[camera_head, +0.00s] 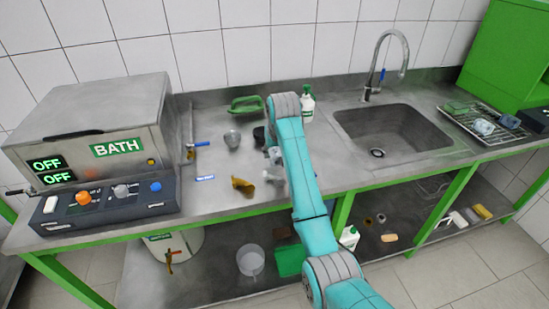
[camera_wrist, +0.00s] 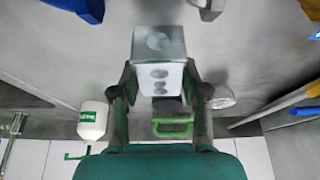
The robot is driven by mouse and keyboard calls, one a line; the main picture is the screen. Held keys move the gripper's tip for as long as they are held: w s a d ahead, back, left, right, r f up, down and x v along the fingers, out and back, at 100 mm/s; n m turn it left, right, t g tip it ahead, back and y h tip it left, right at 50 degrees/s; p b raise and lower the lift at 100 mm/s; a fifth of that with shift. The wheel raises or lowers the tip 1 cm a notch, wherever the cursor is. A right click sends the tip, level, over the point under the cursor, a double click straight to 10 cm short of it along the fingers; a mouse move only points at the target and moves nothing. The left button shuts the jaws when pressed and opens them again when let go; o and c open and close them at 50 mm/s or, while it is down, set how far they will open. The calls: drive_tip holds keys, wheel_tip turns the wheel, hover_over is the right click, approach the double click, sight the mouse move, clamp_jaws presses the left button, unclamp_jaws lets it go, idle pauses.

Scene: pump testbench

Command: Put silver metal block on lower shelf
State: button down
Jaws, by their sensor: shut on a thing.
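The silver metal block (camera_wrist: 158,45) is between my gripper's two fingers in the wrist view, with round marks on its faces. My gripper (camera_wrist: 160,75) is shut on it. In the head view my gripper (camera_head: 273,166) is above the steel counter, left of the sink, and my teal arm partly hides it. The block is too small to make out clearly there. Whether it touches the counter, I cannot tell. The lower shelf (camera_head: 212,284) runs beneath the counter.
The shelf bears a clear beaker (camera_head: 250,260), a green box (camera_head: 290,261), a white bottle (camera_head: 349,238) and a white tank (camera_head: 185,243). On the counter are a brass-coloured part (camera_head: 243,186), a grey cup (camera_head: 232,139), a spray bottle (camera_head: 307,104) and the sink (camera_head: 392,130).

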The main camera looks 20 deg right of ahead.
sight(275, 158)
drive_tip(key=shift+f, duration=1.4)
drive_tip(key=c, duration=0.6)
unclamp_jaws()
drive_tip(key=shift+f, duration=0.15)
